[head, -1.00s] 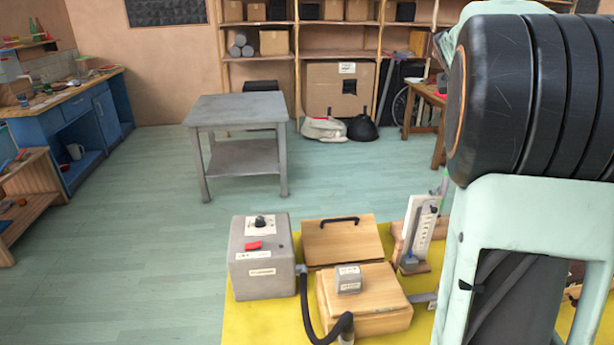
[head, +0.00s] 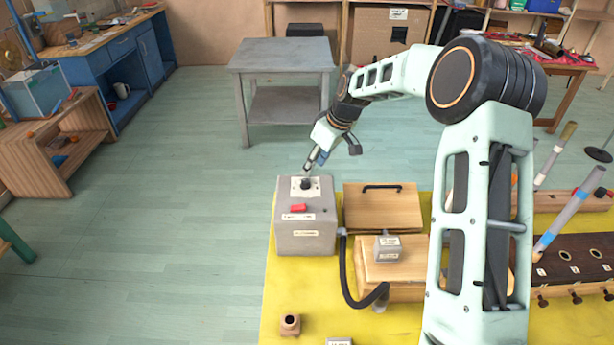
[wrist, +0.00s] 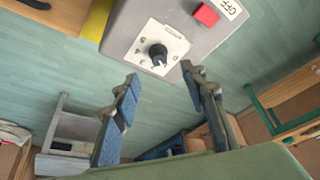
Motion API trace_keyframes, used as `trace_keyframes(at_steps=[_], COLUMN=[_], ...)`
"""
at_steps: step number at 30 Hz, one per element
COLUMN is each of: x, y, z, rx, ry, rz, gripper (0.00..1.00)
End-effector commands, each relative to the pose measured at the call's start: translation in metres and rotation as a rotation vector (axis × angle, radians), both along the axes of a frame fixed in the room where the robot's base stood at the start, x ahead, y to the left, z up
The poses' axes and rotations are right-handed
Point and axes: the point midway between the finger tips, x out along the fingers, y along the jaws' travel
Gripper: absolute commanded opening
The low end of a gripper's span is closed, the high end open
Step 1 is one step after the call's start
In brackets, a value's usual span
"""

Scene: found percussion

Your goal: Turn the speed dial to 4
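The speed dial (head: 306,184) is a black round knob on a white plate on top of a grey box (head: 291,218). In the wrist view the dial (wrist: 158,55) sits at the top centre, and its plate's marks are too small to read. My gripper (head: 312,160) is just above and behind the dial. In the wrist view my gripper (wrist: 159,75) is open and empty, with its two blue-padded fingers spread on either side below the dial. The fingers appear apart from the knob.
A red switch (head: 298,208) is on the same box, in front of the dial. A wooden box with a black-handled flap (head: 383,207) and a black hose (head: 351,285) are at its right. A small wooden block (head: 290,324) lies on the yellow mat (head: 272,310). A grey table (head: 281,60) stands behind.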

Motion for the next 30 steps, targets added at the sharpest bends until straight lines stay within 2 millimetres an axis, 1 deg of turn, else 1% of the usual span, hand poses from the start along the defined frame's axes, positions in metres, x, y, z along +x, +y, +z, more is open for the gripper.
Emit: trace_keyframes(at_steps=[1, 6, 12, 18, 26, 30], x=[0.002, 0.01, 0.017, 0.02, 0.02, 0.02], y=[0.003, 0.013, 0.02, 0.023, 0.023, 0.023], z=[-0.009, -0.038, -0.063, -0.073, -0.074, -0.074], rx=[-0.001, 0.0, -0.003, -0.003, -0.002, -0.003], ry=[0.004, 0.003, 0.0, -0.002, -0.003, -0.002], rz=[0.001, 0.001, 0.001, 0.001, 0.001, 0.001], gripper=[0.39, 0.39, 0.39, 0.39, 0.39, 0.25])
